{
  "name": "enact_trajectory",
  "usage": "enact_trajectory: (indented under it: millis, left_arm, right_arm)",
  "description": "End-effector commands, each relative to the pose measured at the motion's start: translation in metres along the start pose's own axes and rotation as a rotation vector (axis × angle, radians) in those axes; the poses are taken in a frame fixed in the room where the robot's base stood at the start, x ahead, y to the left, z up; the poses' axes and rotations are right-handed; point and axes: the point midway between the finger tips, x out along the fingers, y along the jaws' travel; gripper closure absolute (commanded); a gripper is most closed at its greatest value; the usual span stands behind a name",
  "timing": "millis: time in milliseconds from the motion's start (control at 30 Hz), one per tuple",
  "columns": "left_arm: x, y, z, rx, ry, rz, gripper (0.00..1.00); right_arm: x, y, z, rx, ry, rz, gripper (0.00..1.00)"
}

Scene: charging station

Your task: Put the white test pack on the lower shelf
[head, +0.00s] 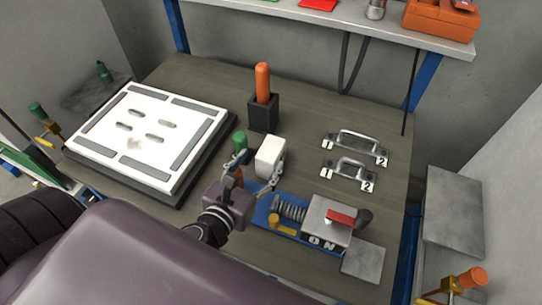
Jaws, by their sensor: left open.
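The white test pack (269,157), a small white block, stands on the worktable behind the blue switch base. My left gripper (257,171) comes in from the lower left with its fingers spread open. One fingertip is near the left side of the pack, by a green-topped piece (240,139); the other is near the pack's front right. I cannot tell whether the fingers touch the pack. A light shelf (335,20) runs above the back of the table; I cannot tell whether it is the lower one. My right gripper is not in view.
A large white slotted panel (137,152) lies on the left. A black holder (264,113) with an orange handle stands behind the pack. Two metal handles (356,148) are at the right. A switch unit (327,219) is in front. The table's right rear is clear.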

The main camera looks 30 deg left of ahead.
Motion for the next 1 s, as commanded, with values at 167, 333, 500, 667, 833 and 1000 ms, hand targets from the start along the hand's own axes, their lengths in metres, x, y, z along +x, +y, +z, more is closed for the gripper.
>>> enact_trajectory:
  millis: [167, 333, 500, 667, 833, 1000]
  left_arm:
    - [0.011, 0.000, 0.000, 0.000, -0.002, 0.000, 0.40]
    - [0.037, -0.001, -0.001, -0.001, -0.002, 0.001, 0.40]
    - [0.053, -0.001, -0.003, -0.001, 0.000, 0.000, 0.40]
    - [0.055, -0.001, -0.004, -0.001, 0.002, -0.001, 0.40]
    - [0.055, -0.001, -0.004, -0.001, 0.002, -0.001, 0.49]
    - [0.055, -0.001, -0.004, -0.001, 0.001, -0.001, 0.67]
  right_arm:
    - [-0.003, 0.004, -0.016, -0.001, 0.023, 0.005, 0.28]
    - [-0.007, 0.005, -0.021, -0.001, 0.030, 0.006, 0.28]
    - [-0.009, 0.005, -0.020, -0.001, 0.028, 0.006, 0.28]
    - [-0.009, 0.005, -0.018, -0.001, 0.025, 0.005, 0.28]
    - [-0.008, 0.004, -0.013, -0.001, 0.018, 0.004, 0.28]
    - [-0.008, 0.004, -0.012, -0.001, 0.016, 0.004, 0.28]
